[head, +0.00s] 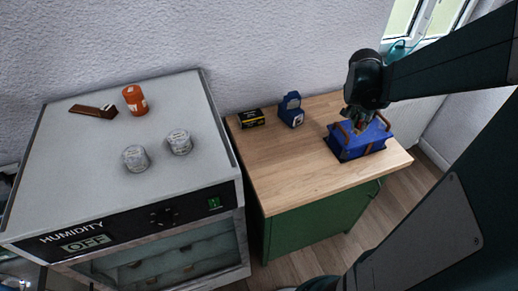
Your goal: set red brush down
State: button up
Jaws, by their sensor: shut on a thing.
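My gripper (357,122) is at the back right, just above the blue box (366,148) on the wooden top. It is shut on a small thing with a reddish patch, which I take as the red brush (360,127). Most of the brush is hidden by the fingers, and its shape is too small to tell. The blue box has brown straps or handles. I cannot tell whether the brush touches the box.
The wooden worktop (290,165) is clear at its front and left. A black-yellow box (251,118) and a blue container (291,110) stand at its back. The humidity cabinet (80,172) at left bears an orange jar (135,99), two grey jars (179,142) and a brown wedge-like piece (93,111).

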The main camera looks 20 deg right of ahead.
jog(key=w+a+n+t+y, duration=0.1)
jog(key=w+a+n, duration=0.4)
jog(key=a, duration=0.6)
jog(key=w+a+n+t+y, duration=0.15)
jog(key=w+a+n, duration=0.35)
jog(key=a, duration=0.6)
jog(key=w+a+n+t+y, duration=0.15)
jog(key=w+a+n, duration=0.35)
jog(key=a, duration=0.6)
jog(key=shift+g, duration=0.4)
jog(key=shift+w+f, duration=0.1)
jog(key=shift+f, duration=2.2)
jog(key=shift+f+b, duration=0.4)
jog(key=shift+f, duration=2.55)
jog(key=shift+f+b, duration=0.35)
jog(key=shift+f, duration=1.7)
jog(key=shift+f, duration=0.15)
